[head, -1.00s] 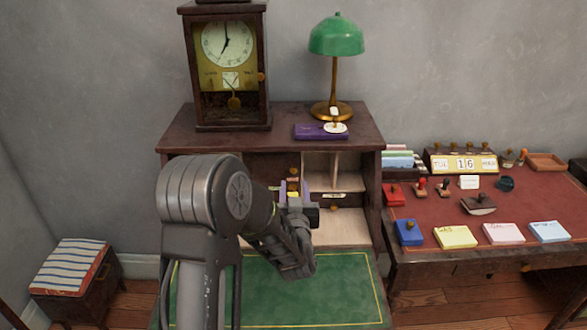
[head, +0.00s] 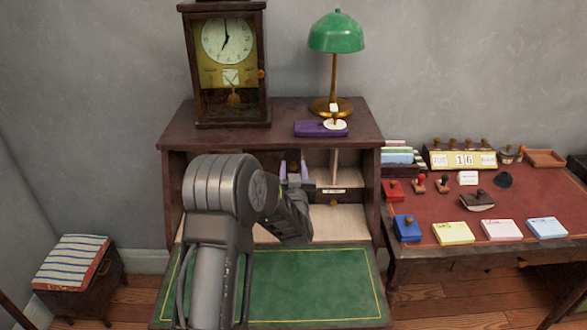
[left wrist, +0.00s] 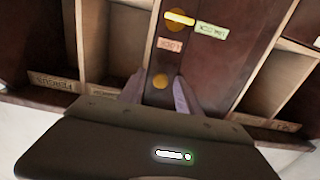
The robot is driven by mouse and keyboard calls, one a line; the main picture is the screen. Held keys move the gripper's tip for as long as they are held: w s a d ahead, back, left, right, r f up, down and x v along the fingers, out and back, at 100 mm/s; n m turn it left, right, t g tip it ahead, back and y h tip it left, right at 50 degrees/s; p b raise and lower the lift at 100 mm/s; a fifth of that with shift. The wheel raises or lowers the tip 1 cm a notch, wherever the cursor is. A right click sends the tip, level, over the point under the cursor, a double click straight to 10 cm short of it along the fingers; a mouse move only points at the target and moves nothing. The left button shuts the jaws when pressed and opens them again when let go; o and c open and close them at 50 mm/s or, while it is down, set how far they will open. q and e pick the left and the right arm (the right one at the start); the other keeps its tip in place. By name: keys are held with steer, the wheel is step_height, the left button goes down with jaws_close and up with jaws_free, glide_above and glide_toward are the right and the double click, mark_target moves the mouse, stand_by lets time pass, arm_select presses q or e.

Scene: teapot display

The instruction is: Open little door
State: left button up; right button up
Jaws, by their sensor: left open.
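The little door is a narrow dark wood panel (left wrist: 205,62) in the middle of the desk's compartments, upright and apparently closed. It has a small brass knob (left wrist: 160,81), a round brass piece (left wrist: 178,20) higher up and small paper labels. My left gripper (left wrist: 155,92) is open, its two pale fingertips on either side of the lower knob; I cannot tell whether they touch it. In the head view my left gripper (head: 294,171) reaches into the desk, and my arm hides most of the door. My right gripper is out of view.
Open pigeonholes flank the door, with a small drawer (head: 334,194) to its right. The green writing surface (head: 320,285) is clear. A clock (head: 226,65), a green lamp (head: 337,40) and a purple box (head: 320,129) stand on top. A red-topped table (head: 440,214) is at right.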

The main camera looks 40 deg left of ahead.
arm_select(q)
steer(key=shift+c, duration=0.3)
jaws_close()
stand_by(1.1)
